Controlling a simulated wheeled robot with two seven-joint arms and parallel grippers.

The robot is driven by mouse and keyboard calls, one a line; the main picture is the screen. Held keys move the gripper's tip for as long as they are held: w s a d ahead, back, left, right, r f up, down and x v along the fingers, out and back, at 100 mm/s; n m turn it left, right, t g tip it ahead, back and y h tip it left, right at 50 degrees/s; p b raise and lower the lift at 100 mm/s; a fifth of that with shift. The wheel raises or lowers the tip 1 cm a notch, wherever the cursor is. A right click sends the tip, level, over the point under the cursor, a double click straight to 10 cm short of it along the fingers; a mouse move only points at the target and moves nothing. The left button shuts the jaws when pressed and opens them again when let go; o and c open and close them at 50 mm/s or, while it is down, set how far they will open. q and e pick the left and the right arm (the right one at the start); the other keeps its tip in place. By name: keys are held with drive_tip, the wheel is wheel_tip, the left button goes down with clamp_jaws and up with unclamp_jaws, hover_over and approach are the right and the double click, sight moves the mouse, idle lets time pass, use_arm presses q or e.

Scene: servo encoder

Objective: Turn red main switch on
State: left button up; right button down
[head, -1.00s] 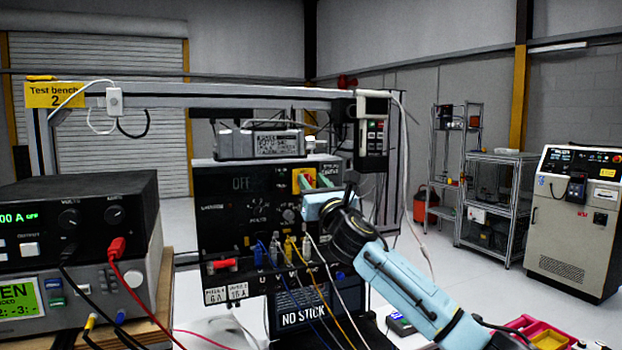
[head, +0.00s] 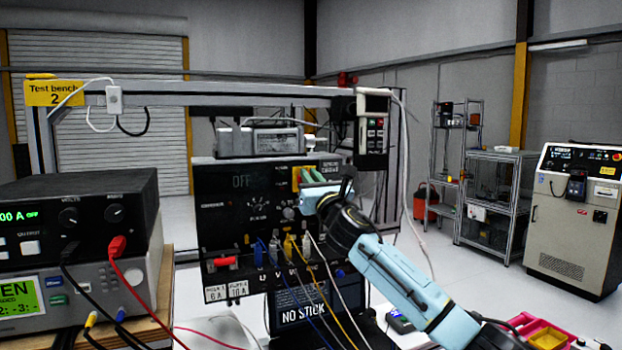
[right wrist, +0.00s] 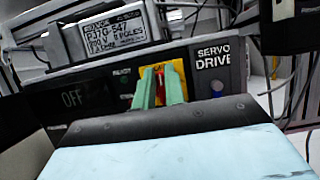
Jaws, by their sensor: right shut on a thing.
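The red main switch (right wrist: 160,86) sits on a yellow plate (right wrist: 175,78) at the upper right of the black servo drive panel. In the right wrist view, the green fingers of my right gripper (right wrist: 159,92) stand on either side of the red handle, shut on it. In the head view the right gripper (head: 312,177) reaches the yellow plate from the right, and its fingers and body hide most of the switch. The panel display (right wrist: 73,98) reads OFF. My left gripper is not in view.
Several coloured leads (head: 290,252) plug into the panel's lower part, close to my right wrist. A grey motor (right wrist: 112,35) lies on top of the drive. A handheld pendant (head: 372,130) hangs at the upper right. Power supplies (head: 75,225) stand at the left.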

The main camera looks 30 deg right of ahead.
drive_tip(key=shift+m, duration=0.3)
drive_tip(key=shift+d+f+m+g+h+p, duration=0.2)
drive_tip(key=shift+m+g+h+p, duration=1.15)
drive_tip(key=shift+m, duration=2.3)
drive_tip(key=shift+d+f+m+g+h+p, duration=0.15)
drive_tip(key=shift+m+g+h+p, duration=0.7)
drive_tip(key=shift+m+p, duration=1.9)
drive_tip(key=shift+d+f+m+g+h+p, duration=0.2)
drive_tip(key=shift+m+g+h+p, duration=0.7)
drive_tip(key=shift+m, duration=3.6)
drive_tip(key=c, duration=1.5)
unclamp_jaws()
drive_tip(key=shift+o, duration=0.2)
drive_tip(key=b+v, duration=0.2)
drive_tip(key=v, duration=1.1)
drive_tip(key=shift+s+a+b, duration=0.2)
drive_tip(key=shift+a+b, duration=0.1)
